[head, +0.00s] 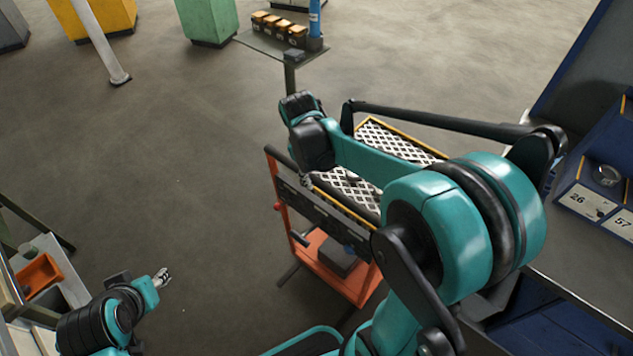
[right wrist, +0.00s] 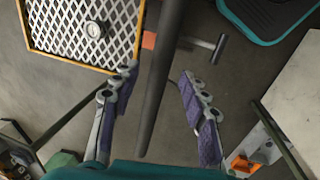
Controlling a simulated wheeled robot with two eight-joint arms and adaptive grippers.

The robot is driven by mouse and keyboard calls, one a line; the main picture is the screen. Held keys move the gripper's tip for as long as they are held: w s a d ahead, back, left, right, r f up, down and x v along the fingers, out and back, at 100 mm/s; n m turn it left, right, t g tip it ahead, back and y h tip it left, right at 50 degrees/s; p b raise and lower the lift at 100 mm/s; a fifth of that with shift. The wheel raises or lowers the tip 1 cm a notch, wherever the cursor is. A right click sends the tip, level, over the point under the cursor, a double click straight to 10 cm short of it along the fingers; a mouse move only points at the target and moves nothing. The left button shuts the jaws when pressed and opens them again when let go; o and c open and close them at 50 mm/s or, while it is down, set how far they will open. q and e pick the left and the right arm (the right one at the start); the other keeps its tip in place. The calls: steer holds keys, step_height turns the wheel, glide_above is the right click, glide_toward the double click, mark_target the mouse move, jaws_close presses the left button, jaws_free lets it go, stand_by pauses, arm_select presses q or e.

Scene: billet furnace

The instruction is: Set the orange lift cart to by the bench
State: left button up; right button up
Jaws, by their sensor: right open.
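The orange lift cart (head: 335,268) stands at the centre right in the head view, with a pale lattice deck in a yellow frame and a dark upper handle bar. My right arm covers part of it. My right gripper (head: 305,183) is over the cart's handle side. In the right wrist view my right gripper (right wrist: 158,78) is open, with the dark bar (right wrist: 162,100) running between its fingers; contact is unclear. The lattice deck (right wrist: 75,28) is at upper left there. My left gripper (head: 163,278) is at lower left, away from the cart; its jaw state is unclear.
A grey-topped bench (head: 575,262) with blue numbered drawers (head: 590,200) is at right. Another worktop with an orange bin (head: 40,275) is at lower left. Green (head: 208,20) and yellow (head: 105,15) blocks and a shelf of small boxes (head: 280,27) stand behind. Floor left of the cart is clear.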

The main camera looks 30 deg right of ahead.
steer(key=shift+w+d+f+b, duration=0.1)
steer(key=shift+d+f+b, duration=0.1)
steer(key=shift+f, duration=0.5)
steer(key=shift+d+f+b, duration=0.1)
steer(key=shift+f+b, duration=0.05)
steer(key=shift+f, duration=0.55)
jaws_close()
steer(key=shift+w+d+r, duration=0.1)
steer(key=shift+w+d, duration=0.05)
steer(key=shift+d, duration=0.25)
steer(key=w+d+p, duration=0.1)
steer(key=w+d, duration=0.4)
steer(key=d, duration=0.7)
steer(key=w+d+p, duration=0.1)
steer(key=w+d, duration=0.3)
steer(key=d, duration=0.7)
steer(key=shift+w+d, duration=0.35)
steer(key=shift+w, duration=0.05)
steer(key=shift+d, duration=0.1)
